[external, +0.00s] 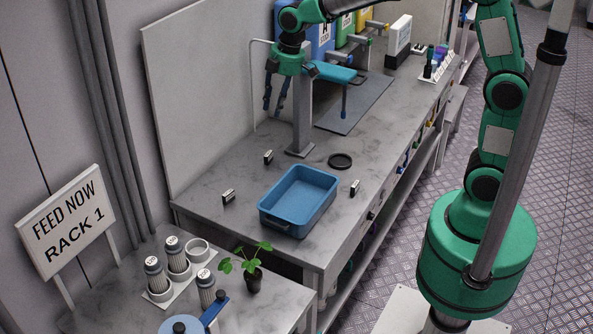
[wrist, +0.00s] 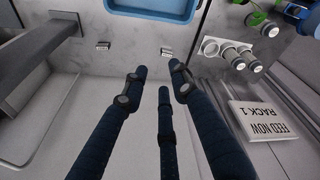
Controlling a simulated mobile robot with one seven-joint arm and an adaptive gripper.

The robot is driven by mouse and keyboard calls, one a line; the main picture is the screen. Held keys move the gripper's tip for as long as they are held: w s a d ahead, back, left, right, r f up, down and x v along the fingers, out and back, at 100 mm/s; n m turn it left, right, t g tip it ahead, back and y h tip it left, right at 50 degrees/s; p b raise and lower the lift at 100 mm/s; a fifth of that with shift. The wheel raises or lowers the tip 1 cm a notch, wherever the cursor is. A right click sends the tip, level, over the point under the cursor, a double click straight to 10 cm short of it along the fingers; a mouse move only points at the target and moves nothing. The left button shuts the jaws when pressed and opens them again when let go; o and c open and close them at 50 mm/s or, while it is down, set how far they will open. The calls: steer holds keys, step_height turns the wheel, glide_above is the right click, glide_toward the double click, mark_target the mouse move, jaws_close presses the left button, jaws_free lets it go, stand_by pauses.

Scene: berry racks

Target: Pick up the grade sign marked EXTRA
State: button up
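Small black-and-white signs stand on the grey bench around the blue tray; their lettering is too small to read, so I cannot tell which is EXTRA. In the external view one sign (external: 268,156) is behind the tray, another sign (external: 228,196) is left of it, and a third sign (external: 354,187) is right of it. The wrist view shows two signs, a left one (wrist: 103,46) and a right one (wrist: 166,52). My gripper (external: 276,103) hangs above the bench near the back panel. Its dark blue fingers (wrist: 158,76) are spread, with nothing between them.
The blue tray (external: 272,216) looks empty. A grey post (external: 302,115) with a blue top and a black ring (external: 340,161) stand behind it. A rack sign (external: 68,222), several canisters (external: 178,254) and a potted plant (external: 253,282) are at the front left.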

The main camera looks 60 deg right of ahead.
steer(key=w+a+f+n+g+p, duration=0.1)
steer(key=w+a+f+n, duration=0.3)
steer(key=w+f, duration=0.75)
steer(key=n+g, duration=0.1)
steer(key=n, duration=0.1)
glide_above(227, 192)
steer(key=d, duration=0.2)
step_height(227, 192, down, 11)
steer(key=shift+d+r+y+p, duration=0.1)
steer(key=shift+d+y+p, duration=0.1)
steer(key=shift+y+p, duration=0.1)
steer(key=shift+w+a+f, duration=0.1)
steer(key=shift+a+f, duration=0.1)
steer(key=shift+f, duration=1.2)
steer(key=shift+s+a+f, duration=0.1)
steer(key=shift+a+f, duration=0.15)
steer(key=shift+f, duration=1.2)
steer(key=shift+w+a+f, duration=0.1)
steer(key=shift+a+f, duration=0.1)
steer(key=shift+f, duration=1.2)
steer(key=shift+b, duration=0.3)
steer(key=shift+a+f, duration=0.25)
steer(key=shift+f, duration=1.05)
steer(key=shift+a+f, duration=0.25)
steer(key=shift+f, duration=1)
